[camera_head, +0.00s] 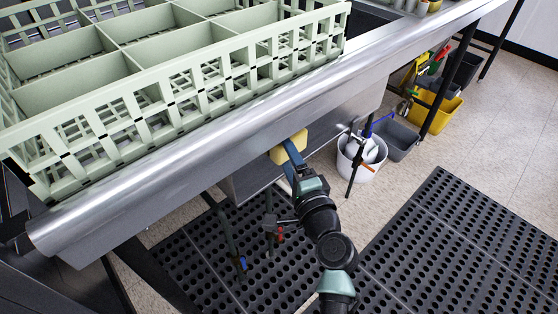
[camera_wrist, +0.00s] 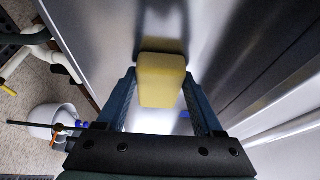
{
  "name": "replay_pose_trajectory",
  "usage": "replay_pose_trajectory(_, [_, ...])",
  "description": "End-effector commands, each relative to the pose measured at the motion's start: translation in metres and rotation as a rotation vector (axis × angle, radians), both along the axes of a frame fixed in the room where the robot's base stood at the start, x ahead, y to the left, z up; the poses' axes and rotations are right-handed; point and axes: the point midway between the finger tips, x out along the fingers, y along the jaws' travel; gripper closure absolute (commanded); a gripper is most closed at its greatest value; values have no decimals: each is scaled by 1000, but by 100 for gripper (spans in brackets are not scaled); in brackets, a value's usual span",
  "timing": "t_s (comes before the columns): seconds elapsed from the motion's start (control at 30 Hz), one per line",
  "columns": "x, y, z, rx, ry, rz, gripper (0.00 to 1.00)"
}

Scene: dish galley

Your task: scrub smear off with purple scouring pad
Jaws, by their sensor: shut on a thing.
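My gripper (camera_head: 290,152) is shut on a yellow block like a sponge (camera_head: 290,146), under the front edge of the steel counter. In the wrist view the same yellow block (camera_wrist: 161,78) sits between the two blue fingers of my gripper (camera_wrist: 161,92). It faces a shiny steel surface (camera_wrist: 110,35) that mirrors it faintly. I cannot tell whether it touches the steel. I see no purple pad and no clear smear in either view.
A pale green dish rack (camera_head: 190,95) stands on the steel counter (camera_head: 180,165). A white bucket (camera_head: 362,165), a grey bin (camera_head: 399,141) and a yellow bucket (camera_head: 434,112) stand on the floor beyond. Black perforated mats (camera_head: 460,240) cover the near floor. Pipes and valves hang below the counter.

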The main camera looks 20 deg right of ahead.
Motion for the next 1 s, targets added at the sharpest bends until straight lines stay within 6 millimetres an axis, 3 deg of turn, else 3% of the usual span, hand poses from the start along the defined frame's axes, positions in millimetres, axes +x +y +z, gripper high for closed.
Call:
replay_pose_trajectory(0.8, [20, -50, 0, -1, -2, 4, 76])
replay_pose_trajectory(1.0, [21, -53, 1, -1, -1, 3, 76])
